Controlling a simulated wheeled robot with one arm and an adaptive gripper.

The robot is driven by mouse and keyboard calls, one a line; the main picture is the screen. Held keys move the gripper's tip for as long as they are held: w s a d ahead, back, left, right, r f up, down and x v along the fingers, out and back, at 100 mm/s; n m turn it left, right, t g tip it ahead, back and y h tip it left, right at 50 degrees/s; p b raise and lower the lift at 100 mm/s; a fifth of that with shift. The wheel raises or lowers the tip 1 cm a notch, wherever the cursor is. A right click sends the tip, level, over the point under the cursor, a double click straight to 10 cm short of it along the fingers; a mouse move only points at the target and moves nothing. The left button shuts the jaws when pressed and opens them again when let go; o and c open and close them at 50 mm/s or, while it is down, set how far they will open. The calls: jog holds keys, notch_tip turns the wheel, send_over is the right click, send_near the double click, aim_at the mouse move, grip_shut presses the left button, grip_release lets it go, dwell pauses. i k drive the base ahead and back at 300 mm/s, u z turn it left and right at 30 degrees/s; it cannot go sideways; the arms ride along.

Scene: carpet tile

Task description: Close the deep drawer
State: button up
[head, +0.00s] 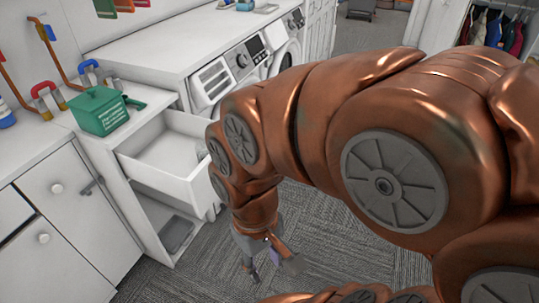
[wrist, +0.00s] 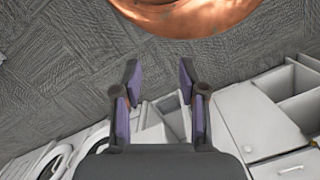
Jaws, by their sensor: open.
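The deep drawer (head: 196,190) is white and stands pulled well out of the cabinet left of the middle in the head view. Its inside looks empty, and my arm hides part of its right end. My gripper (head: 270,268) hangs low over the carpet, to the right of and nearer than the drawer front, apart from it. In the wrist view my gripper (wrist: 160,82) has its two purple-padded fingers apart with nothing between them. White cabinet parts show beyond and right of the fingers there; I cannot tell which is the drawer.
Below the drawer is an open space with a grey item (head: 176,234). A green box (head: 99,110) sits on the counter (head: 150,97) above. White washing machines (head: 250,55) stand behind. Grey carpet (head: 205,277) is clear in front of the cabinets.

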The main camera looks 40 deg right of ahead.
aim_at(161, 155)
jog(key=u, duration=2.6)
jog(key=i, duration=0.5)
jog(key=z, duration=2.75)
